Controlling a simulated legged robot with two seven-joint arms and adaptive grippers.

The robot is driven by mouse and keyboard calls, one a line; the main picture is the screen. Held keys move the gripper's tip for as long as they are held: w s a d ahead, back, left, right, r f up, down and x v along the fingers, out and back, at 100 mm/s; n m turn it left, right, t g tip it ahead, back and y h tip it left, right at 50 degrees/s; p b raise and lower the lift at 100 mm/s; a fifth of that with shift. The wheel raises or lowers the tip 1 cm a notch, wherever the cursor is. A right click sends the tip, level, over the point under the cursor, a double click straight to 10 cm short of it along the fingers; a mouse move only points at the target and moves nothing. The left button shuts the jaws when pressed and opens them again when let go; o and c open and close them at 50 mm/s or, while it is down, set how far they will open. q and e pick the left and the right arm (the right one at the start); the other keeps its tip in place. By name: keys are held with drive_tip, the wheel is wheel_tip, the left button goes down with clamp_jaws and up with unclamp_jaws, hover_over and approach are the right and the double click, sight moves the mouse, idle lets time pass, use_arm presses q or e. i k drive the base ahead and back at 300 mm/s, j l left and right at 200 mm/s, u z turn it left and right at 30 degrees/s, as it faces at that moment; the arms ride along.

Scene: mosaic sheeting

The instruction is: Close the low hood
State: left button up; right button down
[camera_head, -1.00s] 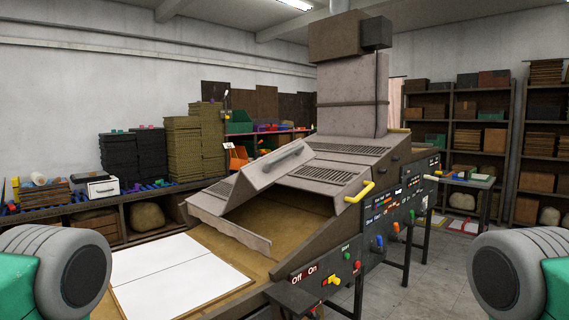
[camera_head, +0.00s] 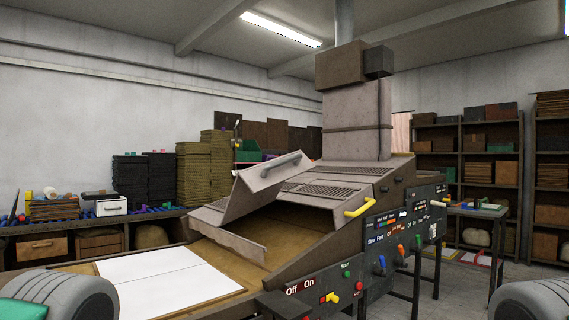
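The low hood (camera_head: 262,186) is the grey hinged panel at the front of the machine. It stands raised and tilted, with a grey bar handle (camera_head: 281,165) on its upper face and a dark opening beneath it. The machine's upper cover (camera_head: 330,192) behind it has vents and a yellow handle (camera_head: 360,207) at its right side. Rounded grey parts of my arms show at the bottom left and bottom right corners. Neither gripper's fingers are in view, and nothing of mine touches the hood.
White sheets (camera_head: 165,280) lie on the machine's front bed. A control panel with knobs (camera_head: 400,245) runs along its right side. A shelf with boxes and stacked mats (camera_head: 200,170) stands behind at the left. Open floor (camera_head: 455,285) shows at the right.

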sight(257, 186)
drive_tip(key=i+l, duration=0.4)
drive_tip(key=i+l+u, duration=0.15)
drive_tip(key=i+l, duration=0.25)
drive_tip(key=l, duration=0.15)
drive_tip(key=i+l, duration=0.35)
drive_tip(key=l, duration=0.15)
